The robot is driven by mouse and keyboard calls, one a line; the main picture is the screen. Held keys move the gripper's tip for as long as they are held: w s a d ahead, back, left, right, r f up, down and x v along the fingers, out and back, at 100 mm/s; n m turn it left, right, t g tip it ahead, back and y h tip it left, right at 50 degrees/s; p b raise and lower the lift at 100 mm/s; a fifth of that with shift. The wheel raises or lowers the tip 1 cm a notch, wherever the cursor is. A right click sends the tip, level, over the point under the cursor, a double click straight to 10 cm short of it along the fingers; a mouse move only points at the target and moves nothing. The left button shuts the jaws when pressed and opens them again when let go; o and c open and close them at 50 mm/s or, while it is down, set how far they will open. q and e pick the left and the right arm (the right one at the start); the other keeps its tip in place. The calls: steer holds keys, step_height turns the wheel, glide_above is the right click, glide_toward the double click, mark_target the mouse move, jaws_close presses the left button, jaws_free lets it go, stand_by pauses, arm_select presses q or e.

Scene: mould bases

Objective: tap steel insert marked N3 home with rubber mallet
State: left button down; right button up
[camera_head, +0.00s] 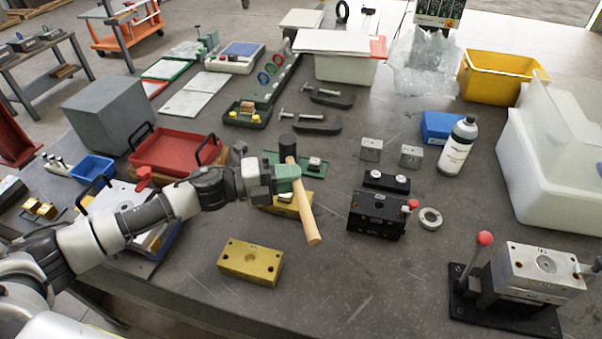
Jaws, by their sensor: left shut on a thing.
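The rubber mallet (305,212) has a black head and a pale wooden handle. My left gripper (283,178) is shut on the mallet's handle just below the head, held above the table with the handle slanting down toward the front right. Two small steel blocks, a left one (371,149) and a right one (411,156), stand on the table to the right. A larger steel block (541,268) with a round centre sits in a black lever fixture at the front right. The markings are too small to read, so I cannot tell which piece is N3. My right gripper is not in view.
A brass block (250,263) lies in front of the mallet; another brass piece (290,205) is partly hidden behind it. A black block (376,213) and a steel ring (430,218) are to the right. A white bottle (458,146) stands behind. The front middle is clear.

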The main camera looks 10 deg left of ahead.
arm_select(q)
steer(key=f+b, duration=0.4)
steer(key=f, duration=0.1)
steer(key=shift+s+a+f, duration=0.1)
steer(key=shift+s+a, duration=0.05)
steer(key=shift+a, duration=0.2)
stand_by(0.3)
